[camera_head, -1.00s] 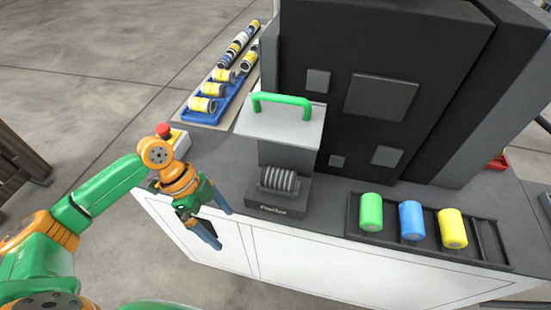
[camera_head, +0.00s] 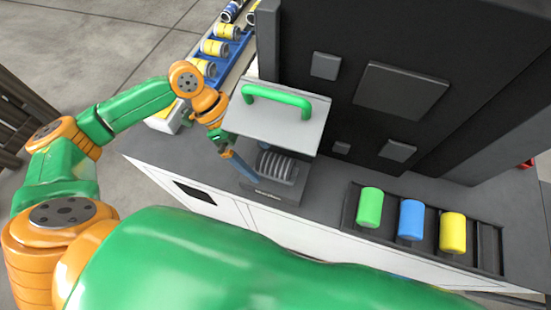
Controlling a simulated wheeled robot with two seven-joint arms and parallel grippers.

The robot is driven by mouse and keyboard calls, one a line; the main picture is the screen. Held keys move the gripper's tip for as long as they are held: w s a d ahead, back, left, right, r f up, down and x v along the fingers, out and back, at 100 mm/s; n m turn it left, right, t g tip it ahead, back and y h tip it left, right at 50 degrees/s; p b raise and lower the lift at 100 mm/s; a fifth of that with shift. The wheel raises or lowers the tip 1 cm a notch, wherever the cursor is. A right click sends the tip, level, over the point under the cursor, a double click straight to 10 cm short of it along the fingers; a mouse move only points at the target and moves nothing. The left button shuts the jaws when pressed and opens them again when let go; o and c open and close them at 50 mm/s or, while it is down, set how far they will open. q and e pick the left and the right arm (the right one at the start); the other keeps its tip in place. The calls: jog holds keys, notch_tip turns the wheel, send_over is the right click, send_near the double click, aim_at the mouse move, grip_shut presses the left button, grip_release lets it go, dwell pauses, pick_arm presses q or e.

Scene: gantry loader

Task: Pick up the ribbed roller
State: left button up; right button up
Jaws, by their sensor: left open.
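The ribbed roller (camera_head: 279,166) is grey with several ridges. It lies in the dark fixture base (camera_head: 272,190), under the grey cover with the green handle (camera_head: 278,99). My left gripper (camera_head: 243,167) is at the left side of the fixture, close to the roller's left end. Its blue fingertips are open, and part of the gripper is hidden by the cover. I cannot tell whether a finger touches the fixture. A large green arm link of mine crosses the bottom of the view. My right gripper is not in view.
A dark rack (camera_head: 484,249) at the right holds a green (camera_head: 370,207), a blue (camera_head: 411,219) and a yellow cylinder (camera_head: 453,233). A blue tray (camera_head: 237,47) of yellow and other rollers stands at the upper left. A dark machine block (camera_head: 350,60) rises behind the fixture.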

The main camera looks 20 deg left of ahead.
aim_at(267, 157)
pick_arm(q)
jog(key=d, duration=0.2)
jog(key=d+f+p, duration=0.1)
jog(key=shift+d, duration=0.35)
jog(key=shift+f, duration=0.1)
jog(key=shift+s, duration=0.1)
jog(key=shift+c, duration=1.3)
grip_shut()
